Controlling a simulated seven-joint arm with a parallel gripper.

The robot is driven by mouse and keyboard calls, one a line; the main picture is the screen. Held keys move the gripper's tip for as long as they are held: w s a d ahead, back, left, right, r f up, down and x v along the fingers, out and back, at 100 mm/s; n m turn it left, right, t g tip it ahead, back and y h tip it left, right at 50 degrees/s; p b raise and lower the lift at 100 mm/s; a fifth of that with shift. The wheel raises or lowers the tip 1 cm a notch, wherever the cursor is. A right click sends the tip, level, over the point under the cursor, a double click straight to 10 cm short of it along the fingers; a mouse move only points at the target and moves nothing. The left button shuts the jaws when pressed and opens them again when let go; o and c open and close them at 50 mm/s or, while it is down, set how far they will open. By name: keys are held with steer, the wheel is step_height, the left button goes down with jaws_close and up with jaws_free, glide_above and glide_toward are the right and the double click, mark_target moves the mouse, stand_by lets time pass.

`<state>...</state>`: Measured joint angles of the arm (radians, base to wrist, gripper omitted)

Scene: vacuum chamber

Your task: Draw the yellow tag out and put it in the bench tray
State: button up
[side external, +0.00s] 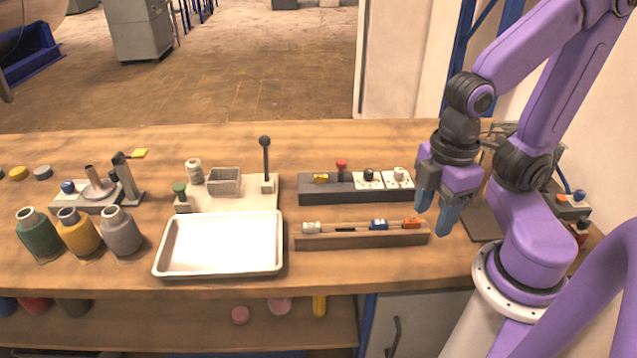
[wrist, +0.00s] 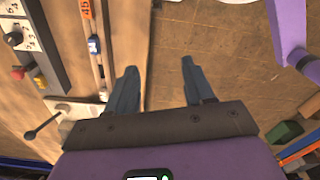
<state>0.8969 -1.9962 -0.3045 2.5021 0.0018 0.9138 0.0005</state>
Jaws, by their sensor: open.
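A small yellow piece (side external: 321,178), which looks like the yellow tag, sits at the left end of a dark panel (side external: 338,197). It also shows at the left of the wrist view (wrist: 40,82). Too small to tell how it is seated. The bench tray (side external: 174,270) is a white, shallow, empty tray at the front of the bench, left of the panel. My gripper (side external: 436,212) hangs to the right of the panel, fingers pointing down, well apart from the yellow piece. Its fingers are spread and empty in the wrist view (wrist: 158,75).
The panel also carries a red knob (side external: 341,164) and white plates with knobs. A wooden rail (side external: 360,241) with white, blue and orange pieces lies before it. A lever fixture (side external: 266,160) stands behind the tray. Another yellow flag (side external: 139,153) tops a fixture further left, near several bottles.

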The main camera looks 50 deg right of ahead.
steer(key=shift+c, duration=0.4)
steer(key=shift+w, duration=0.1)
steer(key=w+a+r+m, duration=0.1)
steer(key=w+a+r, duration=0.1)
steer(key=w, duration=0.8)
steer(key=m, duration=0.3)
glide_above(319, 176)
step_height(319, 176, down, 17)
steer(key=shift+r, duration=0.1)
steer(key=shift+c, duration=0.3)
jaws_close()
